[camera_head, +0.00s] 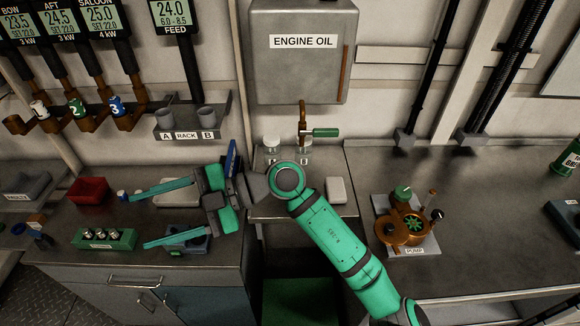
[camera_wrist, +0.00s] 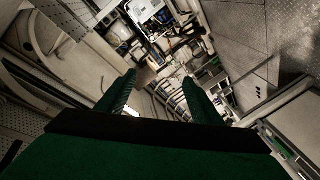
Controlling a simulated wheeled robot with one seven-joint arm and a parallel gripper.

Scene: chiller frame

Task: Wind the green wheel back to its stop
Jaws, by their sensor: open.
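A green wheel (camera_head: 76,107) marked 2 sits on a copper-brown valve at the back left, between a white wheel (camera_head: 39,109) and a blue wheel (camera_head: 116,105) marked 3. How far it is turned cannot be told. My gripper (camera_head: 138,221) is open and empty, pointing left above the left counter. It is in front of and below the green wheel, apart from it. Its two fingers also show in the wrist view (camera_wrist: 160,80), spread with nothing between them; the green wheel cannot be made out there.
Above the valves hang display panels (camera_head: 102,18). A rack (camera_head: 190,118) stands right of them. Below are a red bin (camera_head: 88,190) and a green block (camera_head: 104,239) with small fittings. The engine oil tank (camera_head: 300,70) is at centre; a pump (camera_head: 406,228) is right.

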